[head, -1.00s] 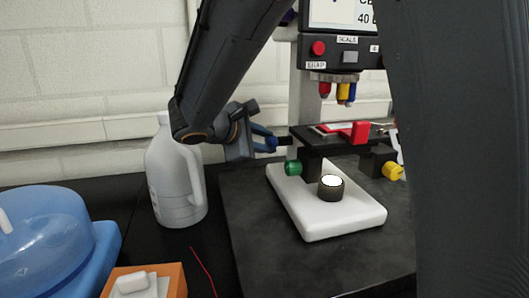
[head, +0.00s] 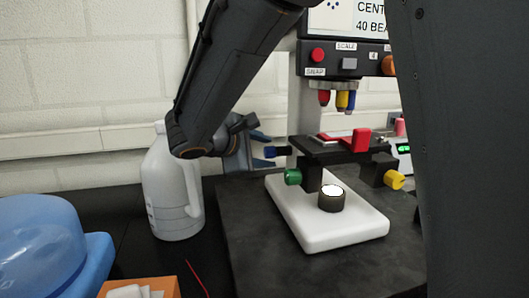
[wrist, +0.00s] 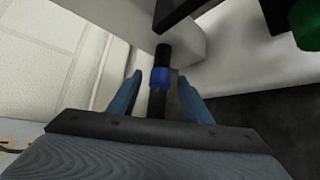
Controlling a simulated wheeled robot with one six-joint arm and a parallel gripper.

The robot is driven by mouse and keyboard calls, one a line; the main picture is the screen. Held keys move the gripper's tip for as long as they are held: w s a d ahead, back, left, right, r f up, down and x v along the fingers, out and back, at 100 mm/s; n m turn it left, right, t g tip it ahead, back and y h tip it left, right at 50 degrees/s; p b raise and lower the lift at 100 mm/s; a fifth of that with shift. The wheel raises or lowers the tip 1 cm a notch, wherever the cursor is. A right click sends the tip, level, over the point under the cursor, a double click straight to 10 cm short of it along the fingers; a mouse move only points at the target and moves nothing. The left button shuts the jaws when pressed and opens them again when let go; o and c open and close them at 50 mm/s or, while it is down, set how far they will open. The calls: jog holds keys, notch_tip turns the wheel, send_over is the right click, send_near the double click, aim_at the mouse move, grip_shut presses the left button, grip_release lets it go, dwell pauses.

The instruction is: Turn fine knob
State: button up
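My gripper (wrist: 160,80) is open. Its two blue fingers stand on either side of a blue knob with a black end (wrist: 161,77), with a gap on each side in the wrist view. In the head view the blue knob (head: 271,152) sticks out at the left of the microscope, level with the black stage (head: 330,150), with my gripper (head: 270,151) around it. A green knob (head: 292,177) is below it, and a yellow knob (head: 395,180) is on the right. No label shows which knob is the fine one.
A white jug (head: 172,190) stands left of the microscope, close to my arm. A red holder (head: 360,139) sits on the stage under the coloured objectives (head: 341,98). The white base (head: 330,225) carries a round lamp (head: 331,198). A blue tub (head: 40,250) and orange box (head: 145,287) are at front left.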

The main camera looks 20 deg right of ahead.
jog(key=b+v, duration=0.1)
jog(key=v, duration=0.6)
jog(key=shift+s+a+r, duration=0.2)
jog(key=shift+a, duration=0.1)
dwell(1.0)
